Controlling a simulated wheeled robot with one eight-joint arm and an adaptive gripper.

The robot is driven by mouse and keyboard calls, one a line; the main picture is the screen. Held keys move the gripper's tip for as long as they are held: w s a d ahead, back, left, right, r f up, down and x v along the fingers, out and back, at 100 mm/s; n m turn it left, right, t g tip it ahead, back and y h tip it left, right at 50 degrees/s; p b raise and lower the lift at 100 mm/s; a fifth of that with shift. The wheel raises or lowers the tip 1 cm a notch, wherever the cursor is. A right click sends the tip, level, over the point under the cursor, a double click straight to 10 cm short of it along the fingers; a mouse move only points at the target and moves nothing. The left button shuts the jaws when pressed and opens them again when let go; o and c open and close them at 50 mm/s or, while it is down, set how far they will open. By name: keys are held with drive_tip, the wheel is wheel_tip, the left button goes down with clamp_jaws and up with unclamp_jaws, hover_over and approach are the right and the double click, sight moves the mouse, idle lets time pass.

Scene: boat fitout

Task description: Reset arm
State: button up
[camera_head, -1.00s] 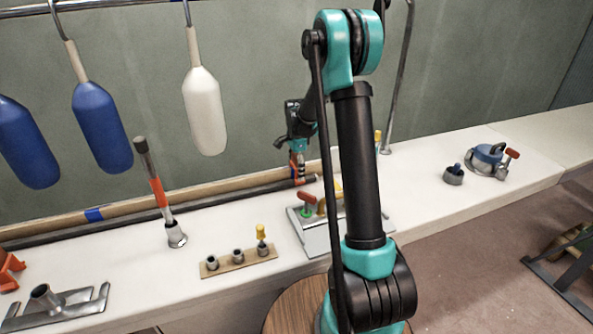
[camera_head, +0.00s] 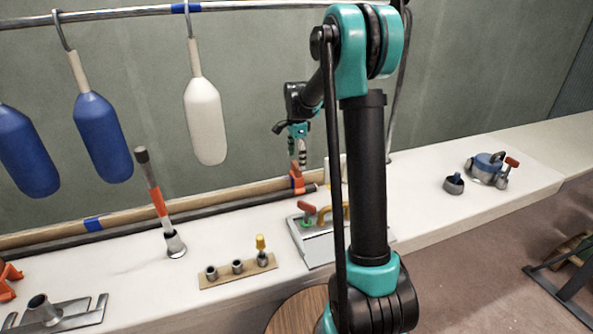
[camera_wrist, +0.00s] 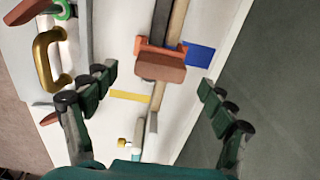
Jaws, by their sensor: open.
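My gripper (camera_head: 298,160) hangs over the back of the white bench, above an orange clamp (camera_head: 297,178) on the long dark pole (camera_head: 120,232). In the wrist view my gripper (camera_wrist: 157,95) has its two fingers wide apart with nothing between them touching. The orange clamp (camera_wrist: 160,62) shows beyond the fingertips, apart from them, next to a blue band (camera_wrist: 198,53). My arm stands upright in the middle of the head view and hides part of the bench behind it.
A metal plate with a red-handled clamp (camera_head: 306,208) and a brass handle (camera_wrist: 45,60) lies near my arm. A holder with several sockets (camera_head: 238,272), an orange-banded post (camera_head: 158,203) and hanging fenders (camera_head: 205,120) stand left. A blue-topped fitting (camera_head: 488,167) sits right.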

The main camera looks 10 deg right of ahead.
wheel_tip(320, 180, up, 2)
drive_tip(key=shift+s+r, duration=0.1)
drive_tip(key=shift+r, duration=0.1)
drive_tip(key=s+d+f+n+t, duration=0.1)
drive_tip(key=s+n, duration=0.4)
drive_tip(key=s, duration=0.6)
drive_tip(key=s+d+f+n+t, duration=0.1)
drive_tip(key=s+f+n, duration=0.3)
drive_tip(key=s, duration=0.7)
drive_tip(key=s+d+f+n+t, duration=0.2)
drive_tip(key=s+n, duration=0.4)
drive_tip(key=s, duration=0.5)
drive_tip(key=shift+f+n, duration=0.4)
drive_tip(key=shift+f, duration=0.15)
drive_tip(key=shift+c, duration=0.6)
